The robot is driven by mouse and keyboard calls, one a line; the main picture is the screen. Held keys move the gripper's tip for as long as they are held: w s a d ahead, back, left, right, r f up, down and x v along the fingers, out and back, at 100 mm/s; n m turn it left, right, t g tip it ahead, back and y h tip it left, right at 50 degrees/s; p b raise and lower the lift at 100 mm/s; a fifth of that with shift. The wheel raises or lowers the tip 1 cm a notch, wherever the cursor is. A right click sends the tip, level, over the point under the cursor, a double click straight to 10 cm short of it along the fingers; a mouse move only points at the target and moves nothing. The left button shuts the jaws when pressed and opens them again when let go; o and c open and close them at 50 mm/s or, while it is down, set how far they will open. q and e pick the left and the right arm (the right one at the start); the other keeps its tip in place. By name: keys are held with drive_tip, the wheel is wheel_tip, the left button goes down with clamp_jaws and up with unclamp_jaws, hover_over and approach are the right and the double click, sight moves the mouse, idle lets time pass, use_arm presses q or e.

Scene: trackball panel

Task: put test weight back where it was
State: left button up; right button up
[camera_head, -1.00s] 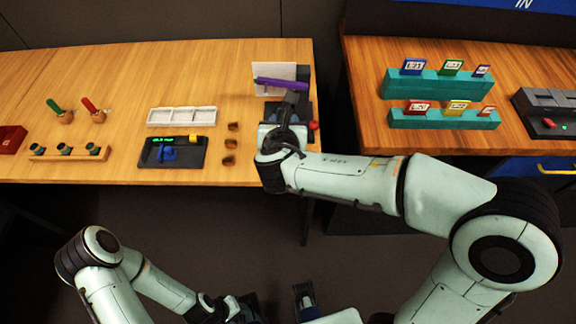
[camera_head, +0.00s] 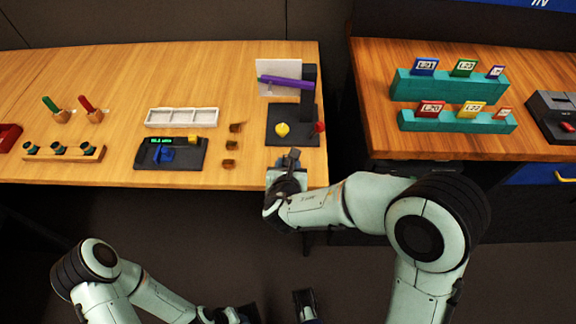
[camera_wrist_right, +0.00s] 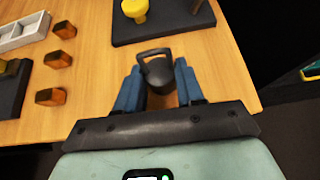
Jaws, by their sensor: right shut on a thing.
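The test weight seems to be the dark, rounded weight with a loop handle (camera_wrist_right: 158,73). It is between the blue fingers of my right gripper (camera_wrist_right: 158,84), which is shut on it. In the head view the weight's dark top (camera_head: 294,154) shows at my right gripper (camera_head: 287,167), above the table's front right edge. It is in front of the black base (camera_head: 280,139) of a stand and apart from it. I cannot tell its height above the wood. My left gripper (camera_head: 238,314) is low at the picture's bottom edge, partly cut off; its fingers are unclear.
The stand has a yellow knob (camera_head: 282,129), a red knob (camera_head: 320,127) and a purple bar (camera_head: 285,81). Left of my right gripper are three brown blocks (camera_head: 230,145), a black scale-like device (camera_head: 171,154) and a white tray (camera_head: 181,117). A gap separates the right-hand table (camera_head: 365,100).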

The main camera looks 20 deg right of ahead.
drive_tip(key=shift+f, duration=0.15)
drive_tip(key=o, duration=1.1)
drive_tip(key=shift+c, duration=0.2)
